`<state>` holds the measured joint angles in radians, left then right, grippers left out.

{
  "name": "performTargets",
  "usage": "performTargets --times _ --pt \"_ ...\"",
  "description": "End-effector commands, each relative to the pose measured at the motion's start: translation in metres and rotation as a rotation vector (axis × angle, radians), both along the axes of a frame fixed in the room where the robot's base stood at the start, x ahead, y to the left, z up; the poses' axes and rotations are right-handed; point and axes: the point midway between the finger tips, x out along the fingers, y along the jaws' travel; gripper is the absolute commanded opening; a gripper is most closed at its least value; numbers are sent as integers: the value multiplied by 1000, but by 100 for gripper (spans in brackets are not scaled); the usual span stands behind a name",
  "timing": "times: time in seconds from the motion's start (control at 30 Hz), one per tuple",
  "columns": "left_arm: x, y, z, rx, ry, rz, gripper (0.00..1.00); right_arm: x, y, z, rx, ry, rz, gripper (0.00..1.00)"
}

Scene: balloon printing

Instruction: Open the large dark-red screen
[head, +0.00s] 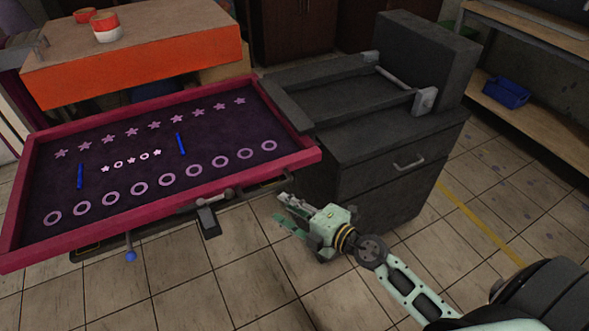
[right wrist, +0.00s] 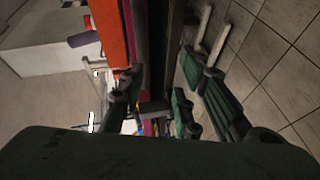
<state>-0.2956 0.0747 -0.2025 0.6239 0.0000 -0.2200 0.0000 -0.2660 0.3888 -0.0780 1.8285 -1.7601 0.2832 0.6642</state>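The large dark-red screen (head: 35,247) is a wide frame around a dark purple mesh, printed with pale stars and rings. It lies across the left half of the head view, apparently lowered. A grey bar with a dark block (head: 209,222) runs along its front edge near the right corner. My right gripper (head: 281,212) is just right of that bar and in front of the frame's right corner, open and empty. In the right wrist view its spread fingers (right wrist: 160,102) have the screen's red edge (right wrist: 138,20) beyond them. I cannot see my left gripper.
A dark grey cabinet (head: 405,150) stands right of the screen, close behind my right gripper. An orange-edged table (head: 140,72) with red-and-white cups (head: 105,27) is behind. A blue bin (head: 506,91) sits on a shelf at right. The tiled floor in front is clear.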

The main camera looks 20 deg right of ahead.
Motion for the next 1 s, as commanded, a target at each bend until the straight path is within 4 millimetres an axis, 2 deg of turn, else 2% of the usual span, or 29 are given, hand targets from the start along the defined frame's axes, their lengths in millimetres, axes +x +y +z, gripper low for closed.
performTargets --times 0.03,0.1,0.2,0.47,0.63,0.8,1.0 --pt "-2 1 0 2 4 0 0 0 4 11 -28 -21 19 30" --pt "-2 1 0 2 4 0 0 0 6 19 -53 -39 31 30" --pt "-3 2 0 3 5 0 0 5 8 22 -65 -48 37 30" --pt "-14 11 -1 14 22 2 0 39 23 15 -63 -49 34 30" --pt "-14 11 -2 14 21 2 0 59 33 10 -63 -47 34 30" --pt "-8 9 -3 12 13 2 0 69 38 8 -63 -46 35 30" --pt "-3 5 -2 7 3 2 0 70 38 7 -64 -46 34 30"
